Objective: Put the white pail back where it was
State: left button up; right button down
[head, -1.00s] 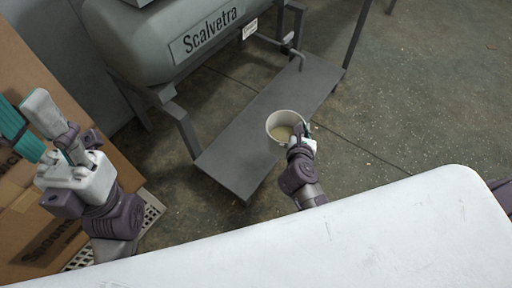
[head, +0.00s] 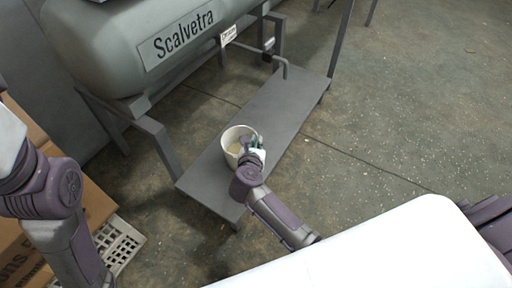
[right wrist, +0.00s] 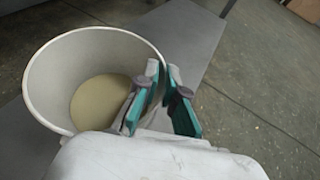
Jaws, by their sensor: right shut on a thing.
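The white pail (head: 230,149) is upright over the grey low shelf (head: 278,115) under the tank. It holds something pale beige at the bottom. My right gripper (head: 254,142) is at the pail's right side, shut on its rim. In the right wrist view, the pail (right wrist: 45,75) fills the left, and the teal-padded fingers of my right gripper (right wrist: 160,100) pinch its near right wall. I cannot tell whether the pail's base touches the shelf. My left arm is at the left edge; its fingers are out of the picture.
The grey tank (head: 110,55) marked Scalvetra stands behind the shelf, with frame legs and a bent pipe (head: 280,62) close by. A cardboard box (head: 95,205) and a white crate (head: 122,245) are at lower left. Speckled floor at right is clear.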

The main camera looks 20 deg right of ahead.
jog(key=shift+f, duration=0.15)
jog(key=c, duration=1.3)
grip_release()
